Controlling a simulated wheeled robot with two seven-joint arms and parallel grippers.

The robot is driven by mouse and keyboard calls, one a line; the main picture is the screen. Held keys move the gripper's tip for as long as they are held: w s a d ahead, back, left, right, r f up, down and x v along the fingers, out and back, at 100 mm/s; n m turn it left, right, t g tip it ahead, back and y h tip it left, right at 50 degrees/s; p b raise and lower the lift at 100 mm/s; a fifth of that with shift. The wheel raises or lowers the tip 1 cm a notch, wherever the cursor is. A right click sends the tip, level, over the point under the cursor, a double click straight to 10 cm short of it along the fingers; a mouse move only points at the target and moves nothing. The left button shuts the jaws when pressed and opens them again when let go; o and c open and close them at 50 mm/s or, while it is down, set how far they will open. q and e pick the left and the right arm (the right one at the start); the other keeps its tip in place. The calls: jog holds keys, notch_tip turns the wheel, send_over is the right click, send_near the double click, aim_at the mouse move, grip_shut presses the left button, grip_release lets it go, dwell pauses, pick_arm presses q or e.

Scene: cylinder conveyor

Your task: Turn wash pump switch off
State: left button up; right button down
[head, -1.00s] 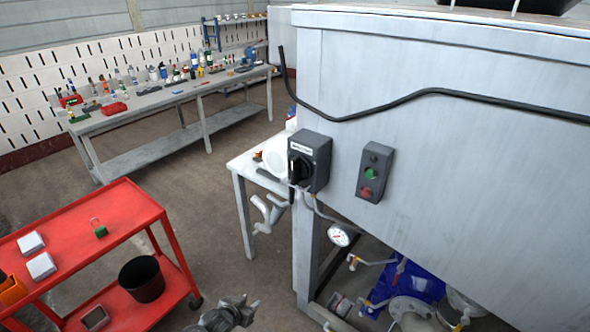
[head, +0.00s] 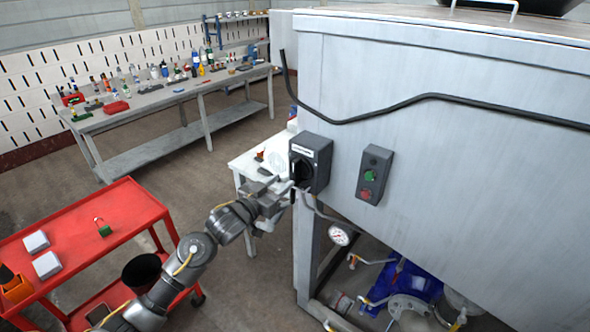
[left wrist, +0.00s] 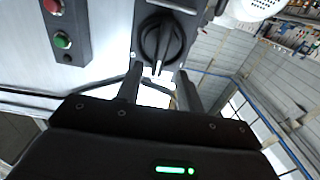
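The wash pump switch (head: 310,162) is a dark box with a black rotary knob and a white label, on the side of the grey metal cabinet. My left gripper (head: 283,186) is just in front of it, at the lower left of the knob. In the left wrist view, the black knob (left wrist: 161,38) lies just beyond the fingertips. Its grip bar runs up and down in that picture. My left gripper (left wrist: 159,84) is open there, with an empty gap between the fingers, and contact with the knob cannot be made out. My right gripper is out of view.
A push-button box with green and red buttons (head: 371,176) sits right of the switch. A black cable (head: 430,97) runs above. A gauge (head: 340,236) and pipes are below. A white table (head: 246,163) stands behind the gripper, and a red cart (head: 130,205) is at left.

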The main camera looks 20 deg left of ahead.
aim_at(293, 173)
pick_arm(q)
jog(key=p+x, duration=0.1)
jog(key=x, duration=0.6)
jog(key=shift+w+p, duration=0.3)
grip_shut()
